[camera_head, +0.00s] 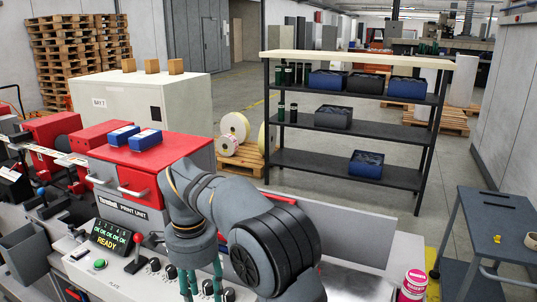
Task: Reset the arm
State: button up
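My gripper (201,287) hangs at the end of my grey arm, low in the centre-left of the picture. It points down in front of the control panel of the red and white print unit (121,210). Its two teal fingers stand apart with a gap between them, and I see nothing held there. The arm is bent and covers part of the panel and the machine's front. The tips lie close to the bottom of the picture, over some black knobs (155,265).
Two blue boxes (145,139) lie on the red cover. A pink-labelled jar (413,285) stands right of my arm. A grey cart (500,220) is at right; a shelf rack (345,160) stands behind.

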notch_tip(320, 180, down, 7)
jog(key=shift+f, duration=0.2)
jog(key=shift+f+m+p, duration=0.3)
jog(key=shift+m, duration=0.1)
jog(key=shift+w+a+f+m, duration=0.1)
jog(key=shift+w+a+m, duration=0.1)
jog(key=shift+m, duration=0.2)
jog(key=shift+s+d+n+b, duration=0.1)
jog(key=shift+n+b, duration=0.3)
jog(key=shift+n, duration=0.2)
notch_tip(320, 180, up, 11)
notch_tip(320, 180, down, 11)
jog(key=shift+s+d+r, duration=0.1)
notch_tip(320, 180, up, 11)
notch_tip(320, 180, down, 10)
jog(key=shift+f, duration=0.2)
dwell(0.3)
